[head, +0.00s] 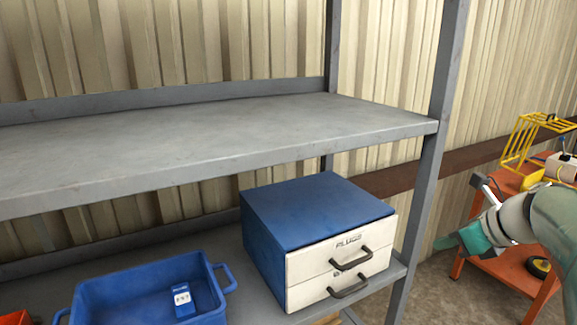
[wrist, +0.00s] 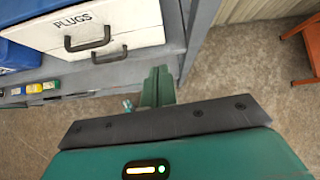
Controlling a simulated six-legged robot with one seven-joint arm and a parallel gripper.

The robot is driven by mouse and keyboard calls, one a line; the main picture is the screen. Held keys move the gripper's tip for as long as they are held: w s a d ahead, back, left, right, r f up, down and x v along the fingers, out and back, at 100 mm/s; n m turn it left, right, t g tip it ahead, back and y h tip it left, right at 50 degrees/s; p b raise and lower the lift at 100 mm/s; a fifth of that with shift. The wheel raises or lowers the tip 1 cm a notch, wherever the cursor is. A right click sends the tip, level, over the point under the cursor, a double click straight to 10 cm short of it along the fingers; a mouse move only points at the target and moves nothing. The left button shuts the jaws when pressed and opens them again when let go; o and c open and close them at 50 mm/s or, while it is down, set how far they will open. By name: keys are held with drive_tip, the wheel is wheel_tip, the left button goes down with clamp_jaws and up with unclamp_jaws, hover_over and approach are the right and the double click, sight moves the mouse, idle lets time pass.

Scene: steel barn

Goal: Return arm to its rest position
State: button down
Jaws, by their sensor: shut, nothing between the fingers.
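My gripper (head: 446,242) is at the right of the head view, to the right of the grey shelf's front post and apart from the shelf. Its green fingers are closed together and hold nothing. My arm comes in from the right edge of the head view.
A grey shelf rack (head: 215,135) carries a blue-and-white drawer unit (head: 315,225), labelled PLUGS, with its drawers shut. A blue bin (head: 100,300) holds a small blue box (head: 183,300). An orange cart (head: 500,265) with a yellow wire rack (head: 522,140) stands behind my arm.

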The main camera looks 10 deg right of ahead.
drive_tip(key=s+a+f+n+g+h, duration=0.1)
drive_tip(key=s+a+f+n, duration=0.1)
drive_tip(key=s+a+n, duration=0.2)
drive_tip(key=s+a+f+n+h, duration=0.1)
drive_tip(key=s+a+f+n, duration=0.2)
drive_tip(key=a+n, duration=0.8)
drive_tip(key=s+a+f+n+g+h, duration=0.1)
drive_tip(key=s+a+f+n, duration=0.2)
drive_tip(key=n, duration=1.3)
drive_tip(key=s+a, duration=0.3)
drive_tip(key=a, duration=0.2)
drive_tip(key=shift+s+g, duration=0.3)
drive_tip(key=shift+a, duration=0.1)
